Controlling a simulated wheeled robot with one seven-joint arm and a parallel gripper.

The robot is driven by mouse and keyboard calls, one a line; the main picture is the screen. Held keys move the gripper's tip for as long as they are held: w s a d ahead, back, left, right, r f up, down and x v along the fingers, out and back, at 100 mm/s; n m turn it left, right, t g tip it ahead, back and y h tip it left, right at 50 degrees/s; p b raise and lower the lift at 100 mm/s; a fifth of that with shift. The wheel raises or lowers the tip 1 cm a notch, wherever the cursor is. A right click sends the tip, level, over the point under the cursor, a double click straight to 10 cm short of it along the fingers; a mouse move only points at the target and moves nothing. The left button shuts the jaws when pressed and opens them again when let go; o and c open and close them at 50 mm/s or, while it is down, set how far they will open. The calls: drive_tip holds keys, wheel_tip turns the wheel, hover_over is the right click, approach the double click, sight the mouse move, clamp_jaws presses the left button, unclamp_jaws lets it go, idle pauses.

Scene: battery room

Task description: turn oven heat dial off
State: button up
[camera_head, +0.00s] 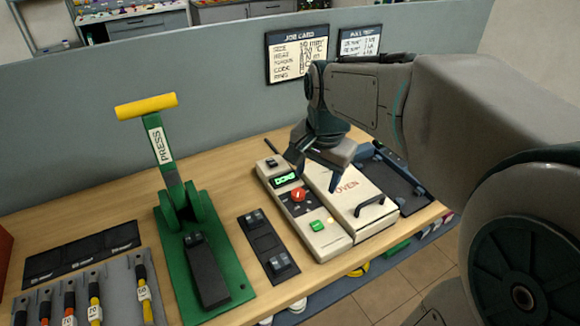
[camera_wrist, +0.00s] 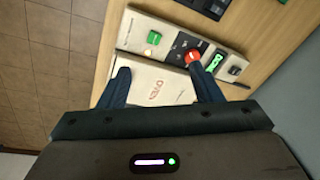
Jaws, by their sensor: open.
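The oven (camera_head: 345,193) is a cream box with a handled lid, standing on the bench beside its long control panel (camera_head: 329,243). The panel bears a round red dial (camera_head: 298,195), a green lit display (camera_head: 286,179), a green button (camera_head: 317,226) and a small black knob (camera_head: 271,163). My gripper (camera_head: 315,172) is open and empty above the oven and panel. In the wrist view, the red dial (camera_wrist: 193,56) shows just beyond the tip of the right finger, outside the jaws. The oven lid (camera_wrist: 155,88) lies between the fingers. I cannot tell the height gap or read the dial setting.
A green press (camera_head: 208,245) with a yellow-handled lever stands left of the panel, with a black two-part block (camera_head: 265,246) between them. A dark tray (camera_head: 400,185) lies right of the oven. A grey partition (camera_head: 75,122) with a job card (camera_head: 297,55) rises behind.

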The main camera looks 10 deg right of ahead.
sight(299, 192)
drive_tip(key=w+f+m+g+b, duration=0.1)
drive_tip(key=w+f+m+b, duration=0.1)
drive_tip(key=w+f+m, duration=0.35)
drive_tip(key=w+f+m+g+b, duration=0.1)
drive_tip(key=w+f+m, duration=0.1)
drive_tip(key=w+m, duration=0.7)
drive_tip(key=shift+n, duration=0.95)
drive_tip(key=f, duration=0.4)
drive_tip(key=w+f, duration=0.1)
drive_tip(key=f, duration=0.4)
drive_tip(key=w+f, duration=0.1)
drive_tip(key=f, duration=0.3)
drive_tip(key=shift+d+f+p, duration=0.15)
drive_tip(key=shift+d+p, duration=0.05)
drive_tip(key=shift+p, duration=0.2)
drive_tip(key=c, duration=1)
